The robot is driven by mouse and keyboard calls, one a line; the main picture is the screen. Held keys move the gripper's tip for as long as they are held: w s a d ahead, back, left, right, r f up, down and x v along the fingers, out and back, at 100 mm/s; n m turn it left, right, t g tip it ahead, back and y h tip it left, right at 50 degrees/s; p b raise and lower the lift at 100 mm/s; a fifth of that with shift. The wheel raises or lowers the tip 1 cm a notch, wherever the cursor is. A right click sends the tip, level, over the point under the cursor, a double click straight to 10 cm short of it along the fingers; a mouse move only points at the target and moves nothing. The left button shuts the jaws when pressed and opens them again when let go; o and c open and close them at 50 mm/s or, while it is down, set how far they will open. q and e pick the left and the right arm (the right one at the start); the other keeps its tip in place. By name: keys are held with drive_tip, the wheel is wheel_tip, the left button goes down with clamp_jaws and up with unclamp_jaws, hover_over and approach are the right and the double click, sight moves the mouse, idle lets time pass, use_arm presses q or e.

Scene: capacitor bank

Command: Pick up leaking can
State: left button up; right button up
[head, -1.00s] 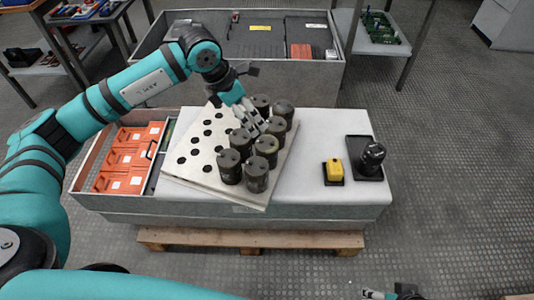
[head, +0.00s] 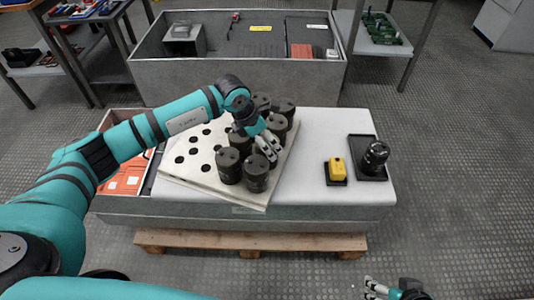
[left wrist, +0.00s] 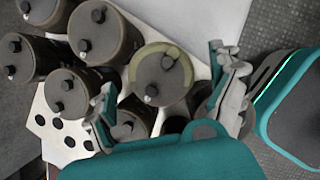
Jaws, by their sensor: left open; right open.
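Several dark cylindrical cans stand on a white plate with holes (head: 190,172). In the left wrist view one can (left wrist: 161,76) has a yellowish ring on its top rim, which looks like a leak; the other tops in that view look plain dark. My left gripper (head: 268,148) is open over the cans. In the left wrist view its fingers (left wrist: 162,68) are spread to either side of the ringed can; I cannot tell whether they touch it. In the head view the gripper hides part of the cans. My right gripper (head: 373,288) is open and empty at the bottom edge.
Neighbouring cans (head: 256,173) stand close around the gripper. To the right on the bench are a yellow block (head: 337,168) and a black tray (head: 366,143) with a dark object. Orange parts (head: 125,180) lie in the left bin.

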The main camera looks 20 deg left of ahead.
use_arm(q)
drive_tip(key=shift+w+f, duration=0.1)
drive_tip(key=shift+f, duration=0.2)
drive_tip(key=shift+d, duration=0.1)
drive_tip(key=c, duration=1.8)
